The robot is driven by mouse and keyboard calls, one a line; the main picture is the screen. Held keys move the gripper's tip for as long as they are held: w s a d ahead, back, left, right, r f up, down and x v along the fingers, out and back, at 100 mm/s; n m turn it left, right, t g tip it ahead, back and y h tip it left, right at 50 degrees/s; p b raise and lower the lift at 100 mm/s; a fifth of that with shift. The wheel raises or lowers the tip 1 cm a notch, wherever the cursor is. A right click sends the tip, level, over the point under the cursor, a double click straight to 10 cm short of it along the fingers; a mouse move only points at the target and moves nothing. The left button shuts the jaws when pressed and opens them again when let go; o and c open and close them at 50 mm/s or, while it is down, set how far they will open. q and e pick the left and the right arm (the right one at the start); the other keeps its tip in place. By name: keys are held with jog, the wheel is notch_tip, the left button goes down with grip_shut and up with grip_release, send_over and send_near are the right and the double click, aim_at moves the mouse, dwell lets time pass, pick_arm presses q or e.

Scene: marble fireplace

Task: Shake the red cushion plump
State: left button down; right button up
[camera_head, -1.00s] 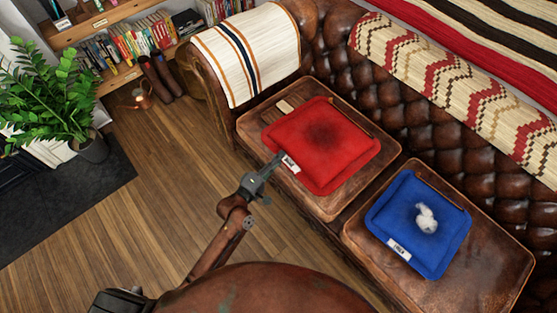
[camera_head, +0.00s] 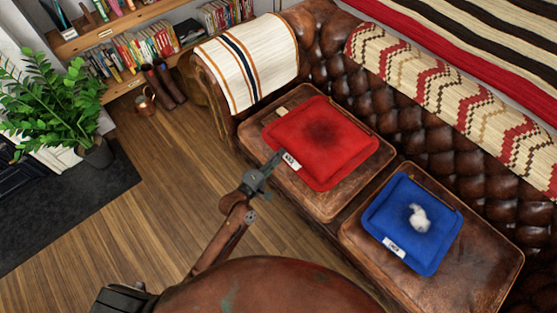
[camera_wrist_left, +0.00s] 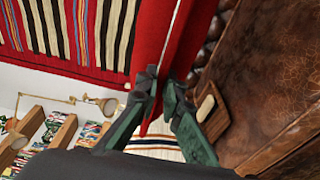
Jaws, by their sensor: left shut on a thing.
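The red cushion (camera_head: 322,143) is over the left sofa seat (camera_head: 325,208), with a dark patch at its middle and a white label at its near-left corner. My left gripper (camera_head: 273,164) is shut on that near-left edge, beside the label. In the left wrist view its fingers (camera_wrist_left: 158,98) pinch the edge of the red cushion (camera_wrist_left: 178,45), which is seen nearly edge-on. A gap shows there between the cushion and the brown leather. My right gripper is not in view.
A blue cushion (camera_head: 402,240) with a small white lump on it lies on the right seat. A small tan block (camera_head: 281,113) lies beside the red cushion. A striped throw (camera_head: 247,62) covers the armrest.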

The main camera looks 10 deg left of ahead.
aim_at(286, 145)
pick_arm(q)
notch_tip(286, 145, up, 3)
jog(key=shift+r+p, duration=0.1)
jog(key=shift+p, duration=0.7)
notch_tip(286, 145, down, 8)
jog(key=b, duration=0.5)
notch_tip(286, 145, up, 8)
jog(key=p, duration=0.7)
notch_tip(286, 145, down, 8)
jog(key=b, duration=0.5)
notch_tip(286, 145, up, 8)
jog(key=p, duration=0.6)
jog(key=shift+p, duration=0.3)
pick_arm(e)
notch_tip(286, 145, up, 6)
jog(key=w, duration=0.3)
pick_arm(q)
notch_tip(286, 145, down, 7)
jog(key=b, duration=0.5)
jog(key=shift+b, duration=0.3)
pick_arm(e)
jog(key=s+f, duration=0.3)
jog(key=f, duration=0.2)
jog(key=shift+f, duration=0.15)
pick_arm(q)
jog(key=shift+f, duration=0.2)
